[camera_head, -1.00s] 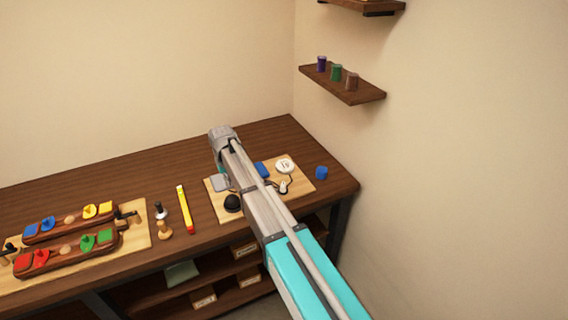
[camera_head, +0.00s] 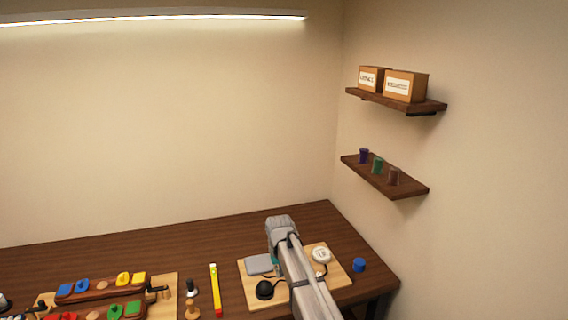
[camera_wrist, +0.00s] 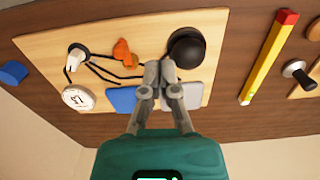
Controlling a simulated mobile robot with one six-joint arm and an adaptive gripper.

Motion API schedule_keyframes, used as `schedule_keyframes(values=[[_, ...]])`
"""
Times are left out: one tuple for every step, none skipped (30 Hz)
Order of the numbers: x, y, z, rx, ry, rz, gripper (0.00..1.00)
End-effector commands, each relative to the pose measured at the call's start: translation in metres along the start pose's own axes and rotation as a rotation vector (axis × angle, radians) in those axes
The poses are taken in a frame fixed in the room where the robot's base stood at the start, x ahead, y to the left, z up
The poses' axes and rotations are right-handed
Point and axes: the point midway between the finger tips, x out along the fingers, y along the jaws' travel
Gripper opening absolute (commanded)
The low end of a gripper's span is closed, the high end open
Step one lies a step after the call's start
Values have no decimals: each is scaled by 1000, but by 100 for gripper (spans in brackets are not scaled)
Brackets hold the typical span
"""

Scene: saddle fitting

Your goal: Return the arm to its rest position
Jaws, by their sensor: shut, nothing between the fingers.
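My gripper (camera_wrist: 160,75) is shut and empty in the wrist view, its fingertips together over the light wooden board (camera_wrist: 50,45). In that view a black dome (camera_wrist: 187,48) is just right of the fingertips, and a grey pad (camera_wrist: 195,95) and a blue block (camera_wrist: 122,99) lie on either side behind the fingers. A round white dial (camera_wrist: 78,97) and an orange piece (camera_wrist: 122,50) are farther left. In the head view my arm (camera_head: 300,275) reaches over the board (camera_head: 255,302), and its fingers are hidden.
A yellow pencil-like stick (camera_head: 214,288) and small turned tools (camera_head: 191,290) lie left of the board. Two wooden racks with coloured pieces (camera_head: 95,291) are at far left. A blue cup (camera_head: 359,265) stands right. Wall shelves (camera_head: 385,180) hold jars and boxes (camera_head: 405,86).

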Motion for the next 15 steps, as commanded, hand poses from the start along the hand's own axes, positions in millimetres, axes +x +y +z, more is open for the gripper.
schedule_keyframes(values=[[0,14,28,19,0,0,0],[0,21,39,29,0,0,0],[0,30,55,43,0,0,0],[0,38,67,55,0,0,0],[0,44,79,66,0,0,0],[0,53,96,81,0,0,0],[0,60,108,92,0,0,0],[0,65,120,103,0,0,0],[0,73,136,118,0,0,0],[0,78,148,129,0,0,0],[0,83,160,140,0,0,0],[0,89,175,153,0,0,0],[0,92,185,163,0,0,0],[0,96,195,172,0,0,0],[0,100,207,183,0,1,0]])
